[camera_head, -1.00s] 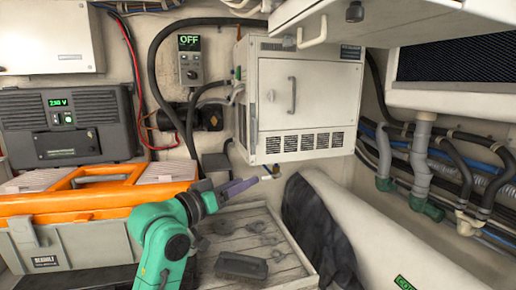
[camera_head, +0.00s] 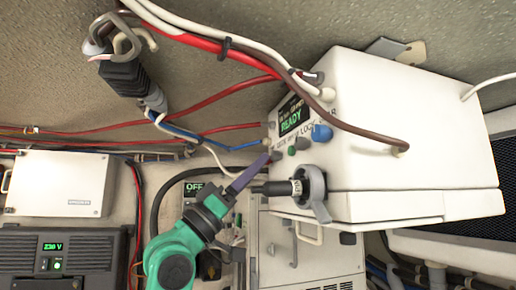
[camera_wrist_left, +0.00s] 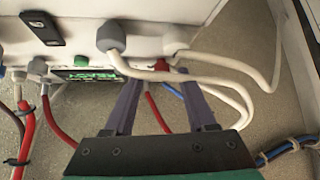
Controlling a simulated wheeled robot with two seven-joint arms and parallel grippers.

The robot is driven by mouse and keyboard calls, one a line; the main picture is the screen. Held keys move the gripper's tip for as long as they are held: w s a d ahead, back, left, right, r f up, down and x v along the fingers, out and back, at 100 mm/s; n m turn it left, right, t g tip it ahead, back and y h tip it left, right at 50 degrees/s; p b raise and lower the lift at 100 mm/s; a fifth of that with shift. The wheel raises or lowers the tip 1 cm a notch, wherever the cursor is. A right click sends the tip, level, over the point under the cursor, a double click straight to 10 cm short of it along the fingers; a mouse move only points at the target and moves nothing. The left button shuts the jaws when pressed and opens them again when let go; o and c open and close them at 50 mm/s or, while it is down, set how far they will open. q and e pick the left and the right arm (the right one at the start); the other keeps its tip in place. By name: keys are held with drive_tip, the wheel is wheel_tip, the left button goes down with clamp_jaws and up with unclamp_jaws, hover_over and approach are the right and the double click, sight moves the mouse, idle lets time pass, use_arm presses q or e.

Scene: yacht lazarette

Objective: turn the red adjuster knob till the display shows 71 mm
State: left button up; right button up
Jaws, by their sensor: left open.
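A white box (camera_head: 400,130) hangs overhead with a small display (camera_head: 293,117) on its left face. Its large green text reads READY; the smaller lines above are not legible. Below the display are a green knob (camera_head: 292,151), a grey one and a blue knob (camera_head: 321,132). My left gripper (camera_head: 266,158) is open, its purple fingers reaching up to the panel's lower left corner. In the left wrist view, a small red part (camera_wrist_left: 160,64), possibly the red adjuster knob, shows between and beyond the fingertips, partly hidden by a white cable. I cannot tell whether the fingers touch it. My right gripper is not in view.
Red, white and brown cables (camera_head: 235,50) cross in front of the box. A black plug with a grey lever (camera_head: 314,195) sticks out just right of my fingers. A small OFF display (camera_head: 195,187) lies behind my left arm. A white cabinet (camera_head: 300,260) stands below.

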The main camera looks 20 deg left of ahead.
use_arm(q)
drive_tip(key=shift+w+d+r, duration=0.3)
drive_tip(key=shift+w, duration=0.2)
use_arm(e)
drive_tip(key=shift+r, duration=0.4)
use_arm(q)
clamp_jaws()
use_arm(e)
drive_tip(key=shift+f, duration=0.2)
use_arm(q)
drive_tip(key=m+g+h, duration=0.2)
drive_tip(key=m+g, duration=0.1)
drive_tip(key=m, duration=0.1)
drive_tip(key=m+g+h, duration=0.2)
drive_tip(key=m+g, duration=0.2)
drive_tip(key=m, duration=0.1)
drive_tip(key=m+g+h, duration=0.3)
drive_tip(key=m, duration=0.1)
drive_tip(key=shift+w+a+r+g, duration=0.15)
drive_tip(key=shift+w+a+g, duration=0.15)
drive_tip(key=shift+g, duration=0.1)
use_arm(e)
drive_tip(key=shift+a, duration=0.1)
use_arm(q)
drive_tip(key=shift+m, duration=0.5)
